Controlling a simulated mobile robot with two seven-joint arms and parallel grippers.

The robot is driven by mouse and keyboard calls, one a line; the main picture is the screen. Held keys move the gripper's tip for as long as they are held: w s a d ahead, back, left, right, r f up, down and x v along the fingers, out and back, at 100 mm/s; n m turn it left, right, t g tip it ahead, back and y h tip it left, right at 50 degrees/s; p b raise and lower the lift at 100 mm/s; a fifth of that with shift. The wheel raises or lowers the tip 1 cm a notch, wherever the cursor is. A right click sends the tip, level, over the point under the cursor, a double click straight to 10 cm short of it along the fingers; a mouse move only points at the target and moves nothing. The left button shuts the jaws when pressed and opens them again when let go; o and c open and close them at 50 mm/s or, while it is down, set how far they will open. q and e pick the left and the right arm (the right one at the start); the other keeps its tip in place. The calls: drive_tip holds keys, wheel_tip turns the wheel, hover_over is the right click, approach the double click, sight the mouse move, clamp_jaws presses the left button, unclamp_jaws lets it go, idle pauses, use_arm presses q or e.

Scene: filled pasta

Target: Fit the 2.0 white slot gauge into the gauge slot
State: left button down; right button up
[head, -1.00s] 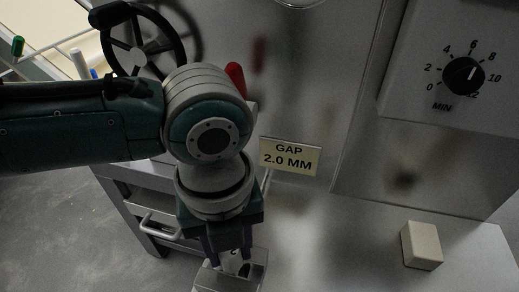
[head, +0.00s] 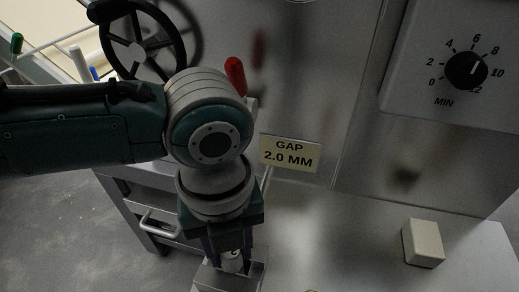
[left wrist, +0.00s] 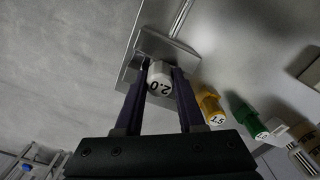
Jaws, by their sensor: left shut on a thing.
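The white slot gauge (left wrist: 159,82), marked 2.0, is between the purple fingers of my left gripper (left wrist: 160,74), which is shut on it. In the head view the white gauge (head: 232,262) shows between the fingers of my left gripper (head: 231,252), at the bottom edge. A metal block (left wrist: 168,46) lies just beyond the gauge in the wrist view. In the head view the block (head: 254,277) is right below the fingers. The gauge's lower part and the slot are hidden, so I cannot tell how far it is in. My right gripper is not in view.
A yellow 1.5 gauge (left wrist: 209,107) and a green gauge (left wrist: 246,115) stand to the right in the wrist view. A sign (head: 290,153) reads "GAP 2.0 MM". A cream block (head: 423,243) sits on the metal surface. A black handwheel (head: 137,40) and red-tipped lever (head: 235,75) are behind my arm.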

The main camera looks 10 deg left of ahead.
use_arm(q)
drive_tip(key=shift+a+f, duration=0.1)
drive_tip(key=shift+f, duration=0.05)
drive_tip(key=c, duration=0.7)
unclamp_jaws()
drive_tip(key=shift+o, duration=0.6)
drive_tip(key=o, duration=0.4)
drive_tip(key=shift+r, duration=0.2)
wheel_tip(320, 180, up, 7)
drive_tip(key=p, duration=0.7)
drive_tip(key=shift+p, duration=0.35)
